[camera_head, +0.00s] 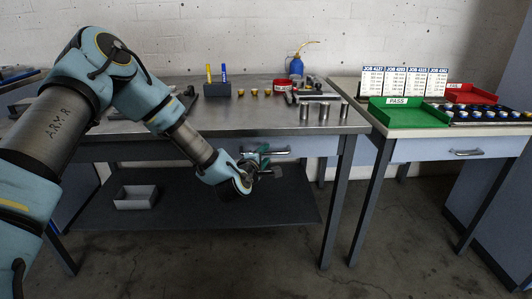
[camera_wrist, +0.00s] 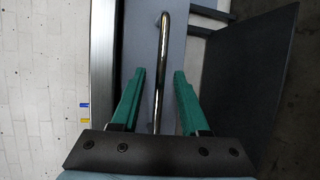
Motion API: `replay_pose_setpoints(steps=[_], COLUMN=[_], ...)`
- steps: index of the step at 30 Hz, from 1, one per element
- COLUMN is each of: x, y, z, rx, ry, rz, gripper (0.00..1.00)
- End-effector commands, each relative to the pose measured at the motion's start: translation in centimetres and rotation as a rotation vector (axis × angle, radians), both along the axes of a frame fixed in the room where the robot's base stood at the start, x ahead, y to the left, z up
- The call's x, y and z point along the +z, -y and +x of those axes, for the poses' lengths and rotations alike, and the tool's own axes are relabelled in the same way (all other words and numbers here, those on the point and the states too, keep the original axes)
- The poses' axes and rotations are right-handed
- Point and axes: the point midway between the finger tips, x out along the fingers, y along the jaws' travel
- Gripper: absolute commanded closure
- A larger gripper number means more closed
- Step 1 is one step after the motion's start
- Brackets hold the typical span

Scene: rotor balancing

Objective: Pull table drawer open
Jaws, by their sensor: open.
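The table drawer's grey-blue front (camera_head: 312,146) sits under the left table's metal top and looks shut. Its silver bar handle (camera_head: 281,153) shows just right of my gripper (camera_head: 264,156). In the wrist view the handle (camera_wrist: 161,50) runs lengthwise between the two green fingers of my gripper (camera_wrist: 159,73), over the drawer front (camera_wrist: 205,65). The fingers are open, one on each side of the bar, with a gap visible on both sides. Whether the fingertips reach past the bar in depth, I cannot tell.
The steel tabletop (camera_head: 260,116) holds small parts, a pen block (camera_head: 217,89) and a blue bottle (camera_head: 296,67). A lower shelf (camera_head: 200,205) carries a grey bin (camera_head: 136,197). A second table (camera_head: 420,131) with its own drawer (camera_head: 460,149) stands right. Floor in front is clear.

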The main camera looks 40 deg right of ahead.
Motion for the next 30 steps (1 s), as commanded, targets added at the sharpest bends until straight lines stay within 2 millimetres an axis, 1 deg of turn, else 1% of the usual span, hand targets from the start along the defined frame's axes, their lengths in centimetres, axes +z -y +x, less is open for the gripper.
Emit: replay_pose_setpoints(steps=[3, 6, 14, 15, 24, 27, 30], x=[-0.2, -0.3, -0.4, -0.4, -0.4, -0.4, -0.4], y=[1.0, 1.4, 1.5, 1.5, 1.5, 1.5, 1.5], z=[0.6, 0.8, 0.9, 0.9, 0.9, 0.9, 0.9], rx=[0.001, 0.001, 0.001, 0.001, 0.001, 0.001, 0.001], ry=[0.0, 0.0, 0.001, 0.001, 0.001, 0.001, 0.001], rz=[0.0, 0.0, 0.001, 0.001, 0.001, 0.001, 0.001], gripper=[0.55, 0.55, 0.55, 0.56, 0.9, 1.0, 1.0])
